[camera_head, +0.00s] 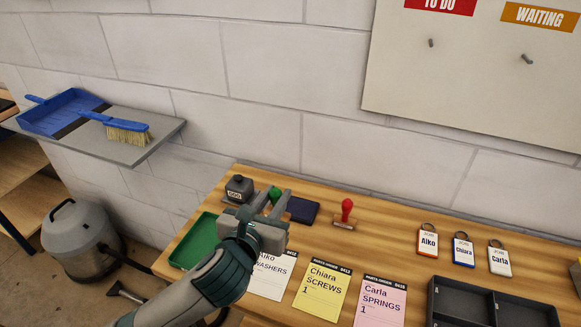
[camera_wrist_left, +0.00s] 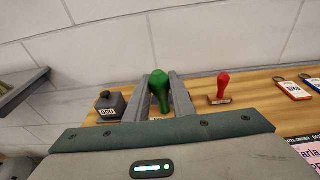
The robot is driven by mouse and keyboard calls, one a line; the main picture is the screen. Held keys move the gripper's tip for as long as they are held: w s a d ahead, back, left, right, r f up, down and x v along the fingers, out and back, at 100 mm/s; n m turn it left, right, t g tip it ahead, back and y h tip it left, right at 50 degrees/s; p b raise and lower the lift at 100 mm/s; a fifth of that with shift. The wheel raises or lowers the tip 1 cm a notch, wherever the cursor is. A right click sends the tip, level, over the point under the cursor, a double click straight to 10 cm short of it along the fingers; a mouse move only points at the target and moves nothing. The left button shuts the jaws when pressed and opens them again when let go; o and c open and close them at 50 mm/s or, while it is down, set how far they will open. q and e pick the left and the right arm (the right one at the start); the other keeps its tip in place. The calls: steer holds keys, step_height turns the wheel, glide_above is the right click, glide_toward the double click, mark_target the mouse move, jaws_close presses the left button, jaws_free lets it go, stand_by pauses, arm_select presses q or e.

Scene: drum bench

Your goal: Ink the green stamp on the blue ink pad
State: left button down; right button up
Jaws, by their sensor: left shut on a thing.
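The green stamp (camera_head: 275,195) stands between the fingers of my left gripper (camera_head: 265,200), which is shut on its handle. The stamp also shows in the left wrist view (camera_wrist_left: 159,90), upright between the two fingers; its base is mostly hidden by the gripper. The dark blue ink pad (camera_head: 303,209) lies on the wooden bench just right of the gripper, its left part close behind a finger. I cannot tell whether the stamp touches the bench. My right gripper is not in view.
A red stamp (camera_head: 346,212) stands right of the pad. A dark block marked 000 (camera_head: 238,189) and a green tray (camera_head: 192,243) are to the left. Cards, including a yellow one (camera_head: 323,284), lie in front. Key tags (camera_head: 463,251) and a black divided tray (camera_head: 483,303) are at right.

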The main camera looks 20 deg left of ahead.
arm_select(q)
steer(key=shift+d+r, duration=0.1)
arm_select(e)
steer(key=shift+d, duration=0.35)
